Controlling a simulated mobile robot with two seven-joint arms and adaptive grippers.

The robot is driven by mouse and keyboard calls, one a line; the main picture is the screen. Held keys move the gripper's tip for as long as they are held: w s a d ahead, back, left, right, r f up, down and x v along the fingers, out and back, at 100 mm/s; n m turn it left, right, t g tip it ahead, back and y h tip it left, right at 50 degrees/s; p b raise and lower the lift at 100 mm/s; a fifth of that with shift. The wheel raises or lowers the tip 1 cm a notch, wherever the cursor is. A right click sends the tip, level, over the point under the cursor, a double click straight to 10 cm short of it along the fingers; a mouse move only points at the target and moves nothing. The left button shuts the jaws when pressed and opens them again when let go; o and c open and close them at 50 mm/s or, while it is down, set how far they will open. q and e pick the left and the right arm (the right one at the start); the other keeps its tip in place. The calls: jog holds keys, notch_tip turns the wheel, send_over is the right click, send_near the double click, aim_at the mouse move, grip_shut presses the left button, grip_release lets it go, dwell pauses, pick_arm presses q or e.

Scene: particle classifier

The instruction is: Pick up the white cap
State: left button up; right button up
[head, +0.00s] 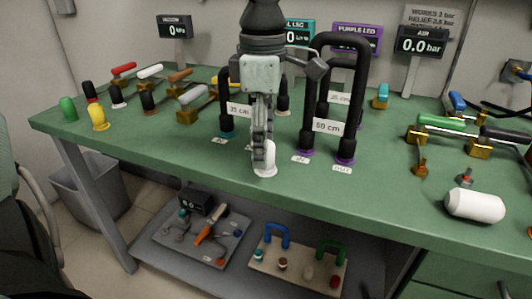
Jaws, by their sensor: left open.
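The white cap (267,171) stands upright on the green workbench, near its front edge at the middle of the head view. My left gripper (262,154) points down right over the cap, with its fingers around or in front of the upper part. The gripper is seen nearly edge-on and hides part of the cap. It is open; contact with the cap cannot be made out. My right gripper is not in view.
Tall black hoses (360,100) with purple ends stand close right of the gripper. A white cylinder (475,206) lies at the right front. Green (68,108) and yellow (99,118) caps and several valves stand left. The bench (200,160) is bare left of the gripper.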

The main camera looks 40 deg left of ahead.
pick_arm(q)
jog(key=shift+f, duration=0.3)
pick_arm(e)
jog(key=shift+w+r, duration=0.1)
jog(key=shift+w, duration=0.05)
pick_arm(q)
jog(key=shift+c, duration=0.5)
jog(key=c, duration=1)
jog(key=shift+c, duration=0.2)
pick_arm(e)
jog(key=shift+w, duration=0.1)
pick_arm(q)
jog(key=shift+r, duration=0.15)
jog(key=shift+w+r, duration=0.1)
jog(key=shift+r, duration=0.5)
notch_tip(320, 180, up, 27)
jog(key=p, duration=0.2)
jog(key=shift+f+p, duration=0.2)
jog(key=shift+p, duration=0.15)
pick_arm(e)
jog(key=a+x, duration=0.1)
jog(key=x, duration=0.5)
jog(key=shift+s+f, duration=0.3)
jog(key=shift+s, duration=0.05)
